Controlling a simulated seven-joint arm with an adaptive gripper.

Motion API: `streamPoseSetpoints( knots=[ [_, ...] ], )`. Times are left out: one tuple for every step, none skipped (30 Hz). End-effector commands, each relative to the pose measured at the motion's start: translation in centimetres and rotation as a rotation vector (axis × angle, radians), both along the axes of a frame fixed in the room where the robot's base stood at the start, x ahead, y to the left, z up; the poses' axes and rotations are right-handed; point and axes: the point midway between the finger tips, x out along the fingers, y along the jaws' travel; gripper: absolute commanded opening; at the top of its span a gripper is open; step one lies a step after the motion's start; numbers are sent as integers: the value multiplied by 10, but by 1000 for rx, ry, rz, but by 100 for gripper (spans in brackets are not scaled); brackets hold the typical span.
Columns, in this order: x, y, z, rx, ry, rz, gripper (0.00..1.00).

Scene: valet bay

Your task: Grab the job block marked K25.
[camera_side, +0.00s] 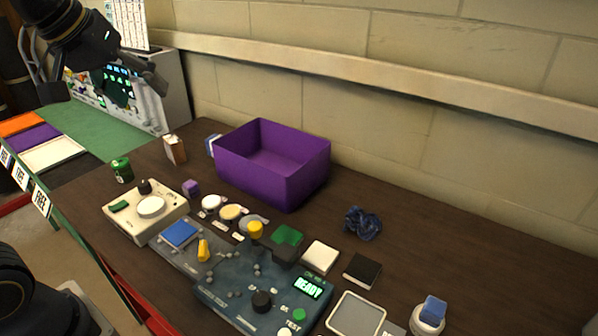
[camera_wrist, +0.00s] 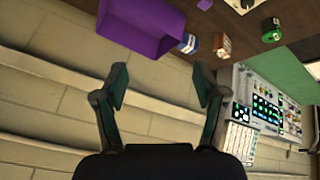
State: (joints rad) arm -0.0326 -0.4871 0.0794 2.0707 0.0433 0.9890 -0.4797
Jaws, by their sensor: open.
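I cannot read a K25 mark on anything in either view. Small block-like things in the side view are a purple block (camera_side: 190,188) by the cream device, a white block (camera_side: 320,257), a black-topped block (camera_side: 362,270) and a blue block (camera_side: 433,309) on a round white base at the lower right. My gripper (camera_side: 108,86) is high at the upper left, away from the bench things. In the wrist view my gripper (camera_wrist: 162,88) is open, with nothing between its fingers and the wall behind them.
A purple open bin (camera_side: 262,189) stands mid-bench by the wall; it looks empty. A blue-grey control panel (camera_side: 235,290) with knobs reads READY. A cream device (camera_side: 130,218), a green can (camera_side: 122,170) and a small carton (camera_side: 175,149) stand left. Bench right of the bin is mostly clear.

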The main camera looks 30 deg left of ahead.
Motion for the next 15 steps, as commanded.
streamPoseSetpoints(
  knots=[
    [23,16,9,-24,9,81,71],
    [36,26,13,-38,11,132,71],
    [54,40,18,-54,17,202,71],
    [67,52,20,-64,22,255,71],
    [81,65,20,-72,27,309,71],
    [99,82,19,-77,35,378,71],
    [112,96,17,-80,43,429,71],
    [125,110,13,-79,50,478,71],
    [141,129,5,-75,61,539,71],
    [152,143,-2,-69,70,581,71],
    [163,156,-10,-61,81,620,71],
    [174,174,-22,-47,97,665,71],
    [182,185,-32,-35,109,692,71],
    [188,197,-42,-22,122,716,71],
    [195,210,-57,-5,142,739,71]
  ],
)
